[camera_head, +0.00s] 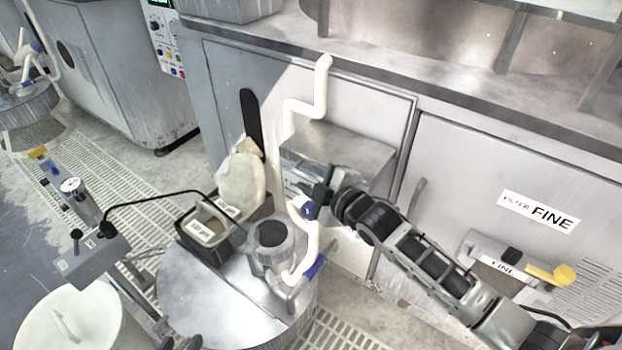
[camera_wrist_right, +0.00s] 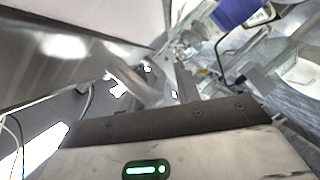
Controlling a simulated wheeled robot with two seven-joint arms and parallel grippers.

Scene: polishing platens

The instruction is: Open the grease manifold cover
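A grey metal box with a flat lid (camera_head: 345,150), which looks like the grease manifold cover, is fixed to the cabinet front. Its lid appears closed. My right gripper (camera_head: 318,196) is at the box's front left side, by the blue valve handle (camera_head: 309,210). I cannot tell whether it touches the box, and its fingers are too small and dark to read. In the right wrist view a blue part (camera_wrist_right: 235,12) shows at the top. A dark shape at the bottom edge of the head view may be my left gripper (camera_head: 185,343); its fingers are not clear.
A white pipe (camera_head: 307,105) runs down behind the box. A round metal drum (camera_head: 205,295) with a pump stands below left, holding a dark bin (camera_head: 205,232) and a pale cloth (camera_head: 241,180). The FINE filter door (camera_head: 470,170) is at right. Grated floor lies left.

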